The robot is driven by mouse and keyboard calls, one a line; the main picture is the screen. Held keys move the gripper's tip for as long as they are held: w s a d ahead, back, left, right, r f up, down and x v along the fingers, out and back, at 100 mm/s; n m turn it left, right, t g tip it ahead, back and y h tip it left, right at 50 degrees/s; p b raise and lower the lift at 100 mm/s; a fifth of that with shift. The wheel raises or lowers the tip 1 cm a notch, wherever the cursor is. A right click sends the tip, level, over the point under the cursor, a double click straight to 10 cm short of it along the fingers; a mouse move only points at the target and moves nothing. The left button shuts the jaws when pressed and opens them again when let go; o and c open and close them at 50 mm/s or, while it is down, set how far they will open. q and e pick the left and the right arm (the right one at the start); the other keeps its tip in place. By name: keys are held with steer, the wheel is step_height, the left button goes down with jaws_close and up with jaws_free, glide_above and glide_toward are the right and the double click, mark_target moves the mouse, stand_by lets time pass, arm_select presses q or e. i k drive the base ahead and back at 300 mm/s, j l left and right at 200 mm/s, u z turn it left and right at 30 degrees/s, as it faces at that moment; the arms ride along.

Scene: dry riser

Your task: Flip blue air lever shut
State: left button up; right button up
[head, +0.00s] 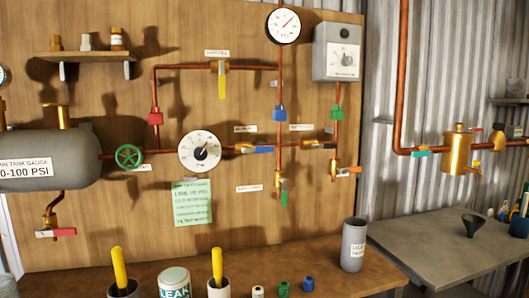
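A blue lever (259,149) sits on the horizontal copper pipe just right of the round pressure gauge (200,151). It lies roughly along the pipe, pointing right. A small white label (246,128) is above it; its text is too small to read. A blue fitting (279,112) is higher up on the vertical pipe. Neither of my grippers is in view.
A wooden bench (190,272) runs below the board, holding a white tub (174,283), yellow-handled items in cups and a grey canister (353,245). A grey tank (50,158) is at left. Other coloured levers, including a green one (284,192), are nearby.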

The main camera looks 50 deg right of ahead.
mark_target(264, 148)
steer(key=z, duration=1.65)
